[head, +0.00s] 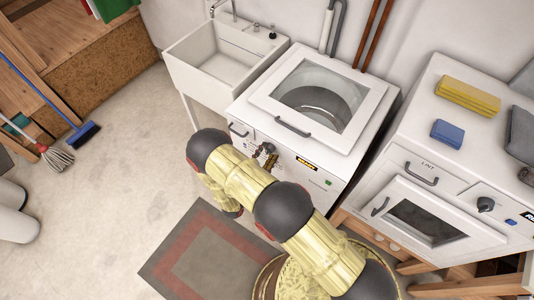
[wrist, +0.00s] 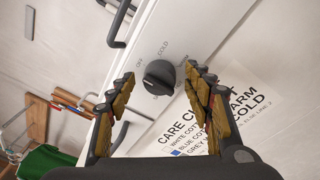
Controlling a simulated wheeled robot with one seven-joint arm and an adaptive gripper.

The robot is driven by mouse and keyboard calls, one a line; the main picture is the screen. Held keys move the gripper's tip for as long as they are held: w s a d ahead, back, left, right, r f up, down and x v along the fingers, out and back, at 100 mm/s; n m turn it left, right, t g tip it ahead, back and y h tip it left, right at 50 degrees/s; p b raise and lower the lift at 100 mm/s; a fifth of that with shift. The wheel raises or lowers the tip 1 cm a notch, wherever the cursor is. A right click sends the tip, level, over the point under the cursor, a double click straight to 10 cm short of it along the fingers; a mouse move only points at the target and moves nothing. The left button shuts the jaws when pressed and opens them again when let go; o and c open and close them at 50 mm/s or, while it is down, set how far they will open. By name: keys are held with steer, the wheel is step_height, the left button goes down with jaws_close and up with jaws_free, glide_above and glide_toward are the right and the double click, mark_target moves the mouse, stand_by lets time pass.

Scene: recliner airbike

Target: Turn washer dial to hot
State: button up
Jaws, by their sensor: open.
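The washer (head: 375,105) is a white top-loading machine with a glass lid in the middle of the head view. Its black round dial (wrist: 159,76) is on the white front panel in the wrist view. OFF and COLD are readable around it; other labels are partly covered by the dial and a finger, and I cannot read its setting surely. The dial also shows small in the head view (head: 268,148). My gripper (wrist: 160,74) is open, its two padded fingers on either side of the dial with visible gaps. In the head view my arm partly hides the gripper.
A care chart (wrist: 215,115) is on the panel beside the dial. A dark handle (wrist: 117,22) sits nearby. A sink (head: 225,60) stands left.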

steer(key=shift+c, duration=1.2)
steer(key=c, duration=0.9)
